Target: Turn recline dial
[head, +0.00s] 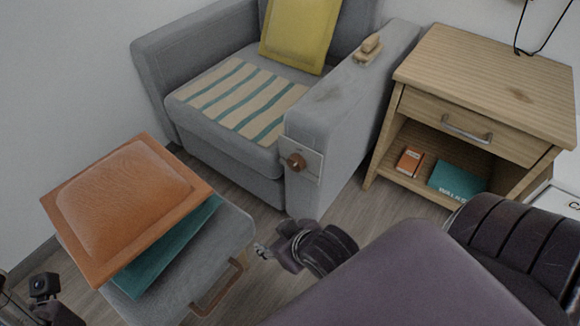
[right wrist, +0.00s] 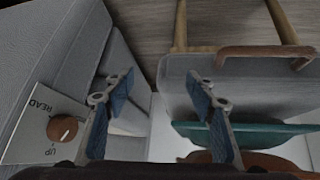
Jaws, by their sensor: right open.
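The recline dial (head: 296,161) is a round brown knob on a pale plate at the front of the grey armchair's right armrest. In the right wrist view the dial (right wrist: 62,129) shows at the left, with a white mark on it and the words READ and UP on its plate. My right gripper (head: 262,250) is open and empty, below and in front of the dial, apart from it. In the right wrist view its fingers (right wrist: 160,85) are spread with the dial outside them, to the left. A dark part of my left arm shows at the lower left; its fingers are unclear.
A grey ottoman (head: 225,235) with a brown handle stands close left of my right gripper, bearing an orange cushion (head: 130,195) and a teal item (head: 165,250). A wooden side table (head: 500,75) stands right of the armchair (head: 340,120). Bare floor lies between chair and ottoman.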

